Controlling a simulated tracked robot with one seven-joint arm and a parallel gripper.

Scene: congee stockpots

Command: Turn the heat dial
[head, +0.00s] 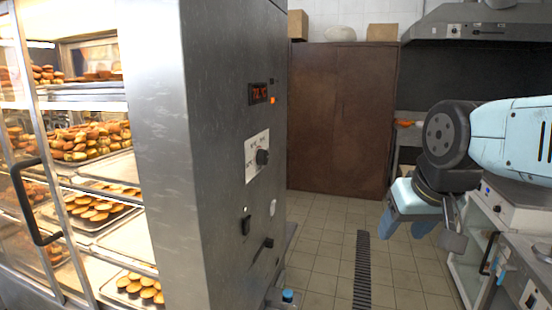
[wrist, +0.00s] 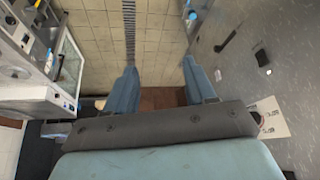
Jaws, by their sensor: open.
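The heat dial (head: 262,157) is a black knob on a white marked plate (head: 253,168), on the dark side wall of the steel warming cabinet (head: 225,60).
A red temperature display (head: 259,93) is above the dial, and black switches (head: 245,221) are below. Glass doors with a black handle (head: 30,200) front shelves of pastries. A brown cupboard (head: 340,120) stands behind. White counter units (head: 510,205) are at right. Tiled floor with a drain grate (head: 362,270) is clear.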

